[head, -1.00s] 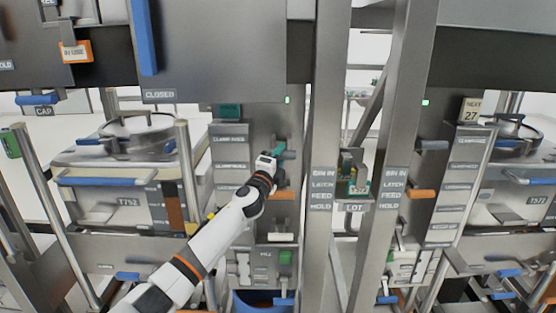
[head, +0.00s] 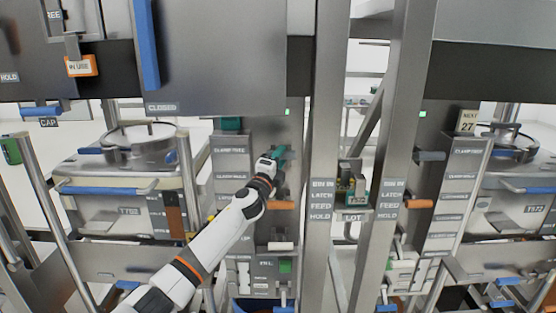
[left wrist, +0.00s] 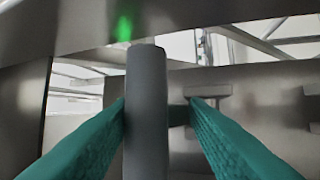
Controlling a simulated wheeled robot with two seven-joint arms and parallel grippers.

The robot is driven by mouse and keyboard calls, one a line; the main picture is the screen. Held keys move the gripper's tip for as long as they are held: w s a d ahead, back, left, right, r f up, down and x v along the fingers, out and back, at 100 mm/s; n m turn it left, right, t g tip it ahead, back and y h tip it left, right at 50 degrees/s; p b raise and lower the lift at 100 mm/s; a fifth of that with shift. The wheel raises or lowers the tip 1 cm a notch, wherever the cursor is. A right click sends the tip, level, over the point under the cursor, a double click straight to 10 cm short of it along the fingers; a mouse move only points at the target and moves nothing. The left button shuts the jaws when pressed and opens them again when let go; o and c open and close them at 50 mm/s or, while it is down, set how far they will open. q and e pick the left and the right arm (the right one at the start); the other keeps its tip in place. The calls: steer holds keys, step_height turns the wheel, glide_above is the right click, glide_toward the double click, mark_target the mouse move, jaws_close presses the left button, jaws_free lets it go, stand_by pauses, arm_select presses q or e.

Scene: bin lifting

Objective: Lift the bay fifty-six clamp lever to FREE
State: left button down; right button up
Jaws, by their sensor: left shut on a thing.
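My left gripper (head: 280,156), with green fingers, is at the grey bay panel (head: 262,135) left of the middle posts. In the left wrist view a grey cylindrical lever handle (left wrist: 147,110) stands between its two green fingers, and the gripper is shut on it. In the head view the fingers mostly hide this lever. The gripper is at about the height of the CLAMP FREE label (head: 230,150). A green light (head: 288,112) glows on the panel above it. I cannot read a bay fifty-six sign. My right gripper is not in view.
An orange-tipped lever (head: 282,205) sits just below the gripper. Two steel posts (head: 322,130) stand close on its right. A large door marked CLOSED (head: 215,60) hangs above left. A similar bay with a grey lever (head: 430,156) is at right.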

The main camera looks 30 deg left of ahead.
arm_select(q)
steer(key=c, duration=1.2)
jaws_free()
steer(key=shift+a+r, duration=0.15)
steer(key=shift+r, duration=0.5)
steer(key=shift+a+r, duration=0.15)
steer(key=shift+r, duration=0.45)
steer(key=shift+o, duration=0.2)
steer(key=shift+w+f, duration=0.1)
steer(key=shift+f, duration=0.55)
steer(key=b+v, duration=0.4)
steer(key=v, duration=0.8)
steer(key=shift+d+f, duration=0.25)
steer(key=shift+f, duration=0.1)
steer(key=shift+w, duration=0.1)
